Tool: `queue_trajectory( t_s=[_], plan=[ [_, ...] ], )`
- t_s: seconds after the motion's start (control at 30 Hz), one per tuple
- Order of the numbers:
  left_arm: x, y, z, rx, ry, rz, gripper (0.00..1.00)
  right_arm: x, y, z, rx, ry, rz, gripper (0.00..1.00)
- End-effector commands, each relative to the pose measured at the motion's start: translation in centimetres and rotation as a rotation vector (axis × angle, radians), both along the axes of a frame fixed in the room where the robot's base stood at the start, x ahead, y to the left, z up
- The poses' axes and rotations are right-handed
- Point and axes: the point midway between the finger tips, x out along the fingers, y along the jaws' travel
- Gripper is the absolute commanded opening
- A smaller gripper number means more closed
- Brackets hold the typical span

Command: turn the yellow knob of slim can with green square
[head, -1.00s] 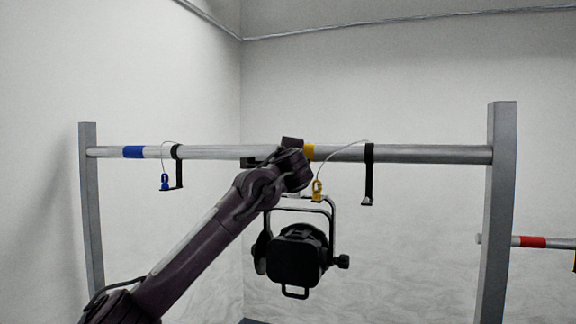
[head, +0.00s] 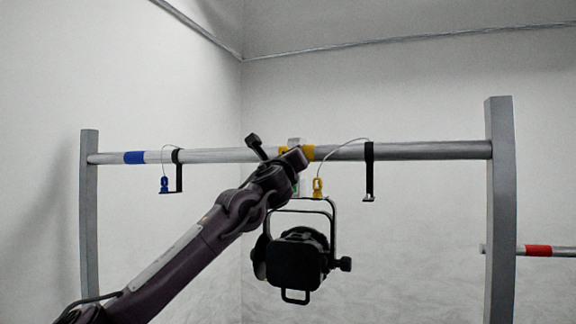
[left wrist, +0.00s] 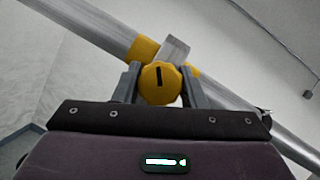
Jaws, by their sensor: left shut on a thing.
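The slim can (head: 294,263) is black and hangs in its yoke (head: 333,222) below the horizontal rail, by the yellow band. A bit of green (head: 296,188) shows at its clamp, mostly behind my left arm. In the left wrist view the yellow knob (left wrist: 152,74) is round with a dark slot, tilted slightly off upright. My left gripper (left wrist: 161,88) has one finger on each side of the knob and is shut on it. In the head view my left wrist hides the knob and fingertips. My right gripper is in neither view.
The metal rail (head: 430,150) runs between two grey posts (head: 500,200). A yellow clip (head: 318,187) on a safety cable and a black strap (head: 369,170) hang right of the wrist. A blue clip (head: 164,185) hangs at left. A red-banded bar (head: 537,251) is at far right.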

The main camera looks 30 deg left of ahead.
Motion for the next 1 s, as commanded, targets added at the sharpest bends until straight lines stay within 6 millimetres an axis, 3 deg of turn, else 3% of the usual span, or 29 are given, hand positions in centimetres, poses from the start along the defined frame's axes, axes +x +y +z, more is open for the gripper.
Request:
queue_trajectory(
  t_s=[0.5,1.0],
  plan=[
    [0.12,0.06,-0.25,0.327,0.085,0.003,0.15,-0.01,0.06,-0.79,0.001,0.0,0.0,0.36],
    [0.11,0.02,-0.2,0.386,0.098,0.003,0.15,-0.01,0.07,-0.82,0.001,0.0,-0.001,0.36]
  ],
)
